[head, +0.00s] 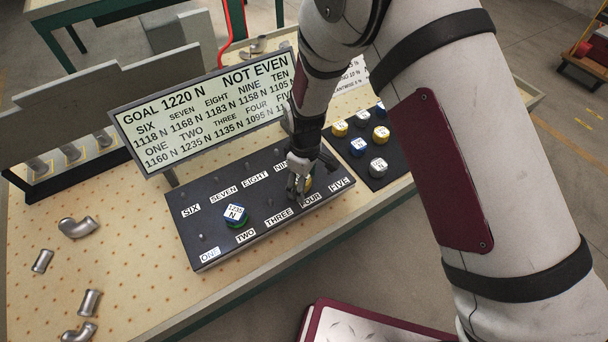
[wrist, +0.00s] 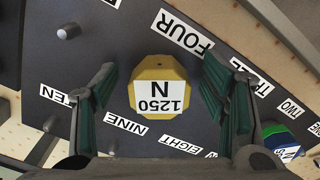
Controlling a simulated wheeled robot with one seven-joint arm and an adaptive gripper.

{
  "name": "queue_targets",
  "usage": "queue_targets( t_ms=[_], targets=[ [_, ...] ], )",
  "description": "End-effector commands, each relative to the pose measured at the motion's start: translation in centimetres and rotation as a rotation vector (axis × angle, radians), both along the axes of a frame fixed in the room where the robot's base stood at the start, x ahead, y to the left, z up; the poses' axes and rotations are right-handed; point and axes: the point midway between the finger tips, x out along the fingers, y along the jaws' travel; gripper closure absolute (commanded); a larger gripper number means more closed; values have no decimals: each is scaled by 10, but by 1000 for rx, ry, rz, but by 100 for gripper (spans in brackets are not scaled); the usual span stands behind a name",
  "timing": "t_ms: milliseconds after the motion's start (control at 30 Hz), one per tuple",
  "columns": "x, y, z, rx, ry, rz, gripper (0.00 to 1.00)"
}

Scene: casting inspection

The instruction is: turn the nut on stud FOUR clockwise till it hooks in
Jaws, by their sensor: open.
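A yellow nut (wrist: 160,88) with a white top label "1250 N" sits on the dark plate (wrist: 60,60) beside the FOUR label (wrist: 186,30). In the head view the same nut (head: 308,186) is mostly hidden by my gripper (head: 297,188). My gripper (wrist: 160,80) is open, with one green-padded finger on each side of the nut. In the wrist view a gap shows between the nut and each finger. The stud under the nut is hidden.
A blue-green nut (head: 236,214) sits near the TWO label. Bare studs stand elsewhere on the plate. A sign (head: 200,115) reads "GOAL 1220 N NOT EVEN" behind it. A dark mat (head: 395,150) with several nuts lies right. Metal pipe elbows (head: 78,227) lie left.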

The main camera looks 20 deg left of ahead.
Motion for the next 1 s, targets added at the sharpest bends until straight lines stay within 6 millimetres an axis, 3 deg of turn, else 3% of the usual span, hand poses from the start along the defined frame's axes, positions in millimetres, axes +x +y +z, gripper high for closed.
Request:
queue_targets(
  t_ms=[267, 500, 533, 567, 667, 833, 1000],
  targets=[
    [0, 0, -1, 0, -1, 0, 36],
    [0, 0, -1, 0, 0, 0, 89],
    [0, 0, -1, 0, -1, 0, 89],
    [0, 0, -1, 0, -1, 0, 60],
    [0, 0, -1, 1, -1, 0, 83],
    [0, 0, 0, 0, -1, -37, 85],
    [-1, 1, 1, 0, -2, -218, 85]
  ],
)
